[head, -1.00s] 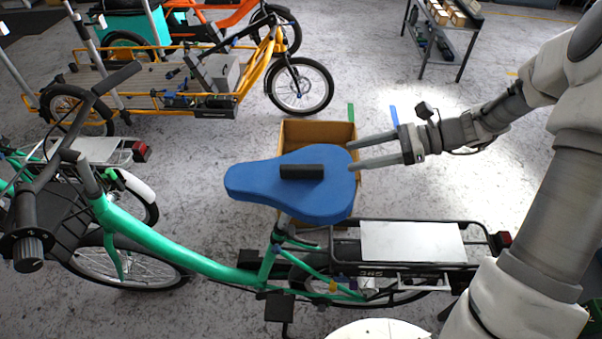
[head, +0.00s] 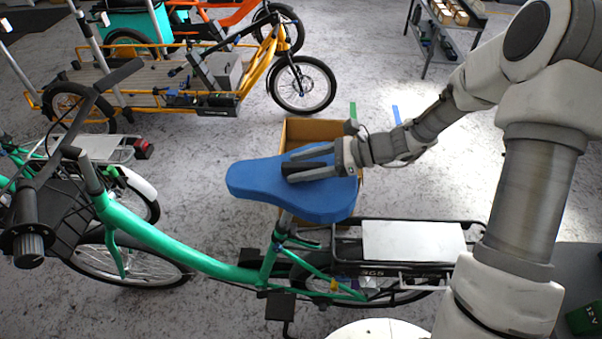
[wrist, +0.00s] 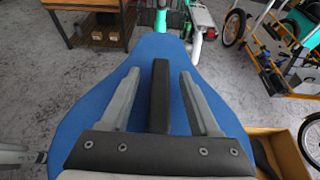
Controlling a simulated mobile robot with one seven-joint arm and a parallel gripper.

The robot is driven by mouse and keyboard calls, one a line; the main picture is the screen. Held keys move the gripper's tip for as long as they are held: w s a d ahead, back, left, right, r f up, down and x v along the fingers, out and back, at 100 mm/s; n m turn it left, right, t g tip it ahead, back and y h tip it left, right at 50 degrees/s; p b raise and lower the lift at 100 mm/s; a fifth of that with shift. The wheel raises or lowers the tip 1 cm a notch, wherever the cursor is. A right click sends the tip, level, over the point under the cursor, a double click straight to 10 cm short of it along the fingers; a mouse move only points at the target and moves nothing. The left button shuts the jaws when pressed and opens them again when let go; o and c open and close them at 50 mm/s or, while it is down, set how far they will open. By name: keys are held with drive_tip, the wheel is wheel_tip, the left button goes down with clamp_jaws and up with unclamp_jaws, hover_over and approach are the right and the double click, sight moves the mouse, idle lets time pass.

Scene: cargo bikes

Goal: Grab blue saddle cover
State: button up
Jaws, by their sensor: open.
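The blue saddle cover (head: 260,180) sits on the saddle of the green bike (head: 170,245) in the head view. It fills the middle of the wrist view (wrist: 80,110). A raised black strip (wrist: 160,90) runs along its top. My gripper (head: 288,165) is open over the cover, its fingers pointing left along it. In the wrist view my two fingers (wrist: 160,78) lie on either side of the black strip, with a gap on each side. I cannot tell whether the fingers touch the cover. The head view shows the strip mostly hidden by the fingers.
An open cardboard box (head: 310,130) stands on the floor behind the saddle. The green bike's rear rack (head: 415,240) lies to the right of the saddle. A yellow cargo bike (head: 180,100) and a shelf cart (head: 445,40) stand farther back.

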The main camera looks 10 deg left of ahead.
drive_tip(key=shift+a, duration=0.1)
clamp_jaws()
idle(0.5)
